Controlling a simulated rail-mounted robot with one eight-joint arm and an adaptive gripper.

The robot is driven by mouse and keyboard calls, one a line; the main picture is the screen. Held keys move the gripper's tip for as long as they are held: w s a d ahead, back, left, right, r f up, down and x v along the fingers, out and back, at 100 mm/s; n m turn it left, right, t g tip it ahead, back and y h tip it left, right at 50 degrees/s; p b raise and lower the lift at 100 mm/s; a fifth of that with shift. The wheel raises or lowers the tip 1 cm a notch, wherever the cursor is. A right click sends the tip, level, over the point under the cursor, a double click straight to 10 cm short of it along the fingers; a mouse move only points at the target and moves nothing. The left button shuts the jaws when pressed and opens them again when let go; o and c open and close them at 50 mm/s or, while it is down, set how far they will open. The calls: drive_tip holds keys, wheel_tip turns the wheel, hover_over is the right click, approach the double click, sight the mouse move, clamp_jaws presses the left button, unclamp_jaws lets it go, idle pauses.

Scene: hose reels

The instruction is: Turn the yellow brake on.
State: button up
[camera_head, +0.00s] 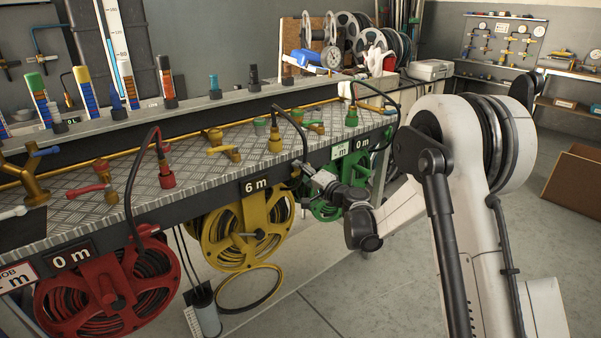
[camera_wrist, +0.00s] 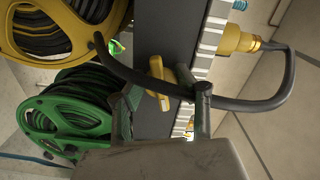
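The yellow brake appears to be the short yellow lever (camera_wrist: 158,82) on the dark front face of the bench, in the wrist view. My gripper (camera_wrist: 163,95) has its two grey fingers apart, with the yellow lever showing between and beyond them. I cannot tell whether a finger touches it. The lever is not made out there. The yellow reel also shows in the wrist view (camera_wrist: 20,42).
A black hose (camera_wrist: 235,103) loops close across the fingers in the wrist view. The green reel (camera_wrist: 45,118) is close by. The red reel (camera_head: 75,305) is further left, and a loose hose ring (camera_head: 248,303) hangs low below the yellow reel.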

drive_tip(key=c, duration=0.4)
drive_tip(key=shift+o, duration=0.2)
drive_tip(key=shift+m+b, duration=0.55)
drive_tip(key=shift+m, duration=1.25)
drive_tip(key=o, duration=1.1)
drive_tip(key=shift+o, duration=0.2)
drive_tip(key=v, duration=1.2)
drive_tip(key=shift+r, duration=0.1)
